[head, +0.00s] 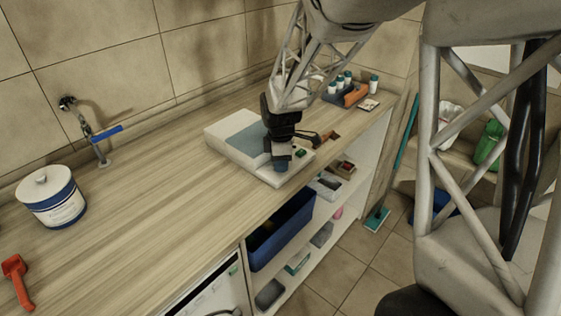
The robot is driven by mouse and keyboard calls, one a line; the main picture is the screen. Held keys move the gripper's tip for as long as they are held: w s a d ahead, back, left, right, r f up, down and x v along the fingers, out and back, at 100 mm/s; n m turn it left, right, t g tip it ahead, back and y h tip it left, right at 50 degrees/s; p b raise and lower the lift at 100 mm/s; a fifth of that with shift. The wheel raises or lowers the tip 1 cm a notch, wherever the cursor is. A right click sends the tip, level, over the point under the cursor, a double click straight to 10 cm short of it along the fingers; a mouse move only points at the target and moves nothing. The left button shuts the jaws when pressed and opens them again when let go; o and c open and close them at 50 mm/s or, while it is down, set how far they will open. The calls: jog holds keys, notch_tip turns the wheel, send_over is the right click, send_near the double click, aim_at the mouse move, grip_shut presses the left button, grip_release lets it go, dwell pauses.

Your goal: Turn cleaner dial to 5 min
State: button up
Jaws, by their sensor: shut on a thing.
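The cleaner (222,142) is a low white box with a grey-blue top panel, lying on the wooden counter in the head view. My gripper (281,160) points down at the front right part of the cleaner. It is shut on the blue dial (281,167), which shows just under the fingers. The gripper hides most of the dial, and no markings or minute setting can be read. A small green button (300,153) sits on the cleaner just right of the gripper.
A white and blue tub (52,200), a red tool (17,282) and a blue-handled tap (105,133) are at the left. A tray of bottles (348,92) stands at the back right. Bare counter (150,215) lies left of the cleaner; open shelves are below.

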jog(key=shift+m, duration=0.4)
jog(key=m, duration=0.5)
jog(key=shift+w, duration=0.1)
jog(key=m, duration=0.6)
jog(key=shift+d+m, duration=0.1)
jog(key=shift+m, duration=0.3)
jog(key=m, duration=1.1)
jog(key=shift+d, duration=0.1)
jog(key=shift+m, duration=0.3)
jog(key=o, duration=0.9)
jog(key=shift+o, duration=0.2)
